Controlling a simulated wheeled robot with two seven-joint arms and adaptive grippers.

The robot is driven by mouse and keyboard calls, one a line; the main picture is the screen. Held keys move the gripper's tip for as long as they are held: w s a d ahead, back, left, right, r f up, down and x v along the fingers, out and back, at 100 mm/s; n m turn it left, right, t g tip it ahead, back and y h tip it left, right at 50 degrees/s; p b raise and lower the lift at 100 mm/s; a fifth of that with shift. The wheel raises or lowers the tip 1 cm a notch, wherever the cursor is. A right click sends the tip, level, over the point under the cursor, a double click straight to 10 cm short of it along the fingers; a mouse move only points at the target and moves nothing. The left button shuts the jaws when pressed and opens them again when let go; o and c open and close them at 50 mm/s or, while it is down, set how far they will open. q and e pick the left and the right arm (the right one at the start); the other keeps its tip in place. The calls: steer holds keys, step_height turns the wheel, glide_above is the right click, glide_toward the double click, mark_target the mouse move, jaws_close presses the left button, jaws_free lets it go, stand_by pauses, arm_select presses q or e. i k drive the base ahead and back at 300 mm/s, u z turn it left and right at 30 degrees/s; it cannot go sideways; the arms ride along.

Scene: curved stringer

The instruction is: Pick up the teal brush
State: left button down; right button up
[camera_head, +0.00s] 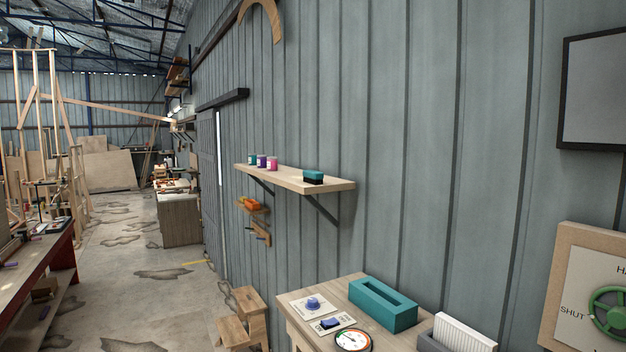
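The teal brush (314,175), a teal block with dark bristles below, sits on the right part of a wooden wall shelf (338,186). The shelf is held by dark brackets on the grey corrugated wall. The brush is apart from the small jars at the shelf's left end. Neither of my grippers shows in the head view.
Several small jars (262,161) stand at the shelf's left. Open concrete floor (165,300) lies to the left.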

mark_target(311, 177)
steer(key=u, duration=1.3)
steer(key=i, duration=2.2)
steer(key=z, duration=1.6)
